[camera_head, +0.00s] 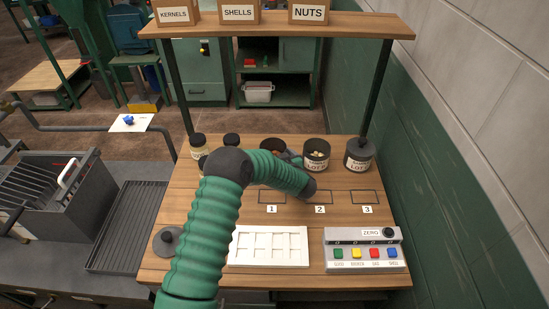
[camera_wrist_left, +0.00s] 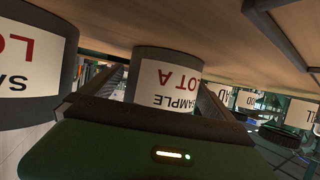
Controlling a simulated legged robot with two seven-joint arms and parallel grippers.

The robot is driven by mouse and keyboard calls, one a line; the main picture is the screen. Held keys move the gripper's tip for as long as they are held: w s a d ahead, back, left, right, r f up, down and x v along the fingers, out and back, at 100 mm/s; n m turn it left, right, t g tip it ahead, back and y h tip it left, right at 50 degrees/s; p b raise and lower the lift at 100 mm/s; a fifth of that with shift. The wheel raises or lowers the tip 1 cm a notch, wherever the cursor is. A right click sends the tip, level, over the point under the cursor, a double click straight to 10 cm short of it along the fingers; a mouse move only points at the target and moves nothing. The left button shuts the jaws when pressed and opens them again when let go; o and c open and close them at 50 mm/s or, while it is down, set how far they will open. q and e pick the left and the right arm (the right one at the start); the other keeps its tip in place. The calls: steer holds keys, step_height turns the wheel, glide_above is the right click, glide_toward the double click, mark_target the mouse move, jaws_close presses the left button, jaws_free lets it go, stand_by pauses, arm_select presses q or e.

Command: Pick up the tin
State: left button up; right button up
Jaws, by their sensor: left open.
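Several tins stand at the back of the wooden table. In the wrist view, which is upside down, a dark tin labelled SAMPLE LOT A (camera_wrist_left: 166,78) sits between the fingers of my left gripper (camera_wrist_left: 160,92). The jaws are open, one finger on each side; I cannot tell whether they touch it. In the head view this tin (camera_head: 271,145) is partly hidden by my gripper (camera_head: 288,157). An open tin with pale contents (camera_head: 317,155) stands just to its right and shows large in the wrist view (camera_wrist_left: 32,60). My right gripper is not in view.
Small jars (camera_head: 198,147) stand left of the tins. Numbered outlines, a white divided tray (camera_head: 269,261), a button box (camera_head: 363,250) and a dark round lid (camera_head: 168,240) are nearer. A shelf (camera_head: 280,25) with labelled boxes spans above the table's back.

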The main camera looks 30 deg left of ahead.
arm_select(q)
steer(key=shift+w+a+f, duration=0.25)
steer(key=shift+a, duration=0.35)
steer(key=shift+s+a, duration=0.1)
steer(key=c, duration=0.5)
steer(key=shift+d, duration=0.3)
steer(key=c, duration=0.9)
steer(key=shift+a+r, duration=0.1)
steer(key=shift+a, duration=0.05)
steer(key=shift+c, duration=0.7)
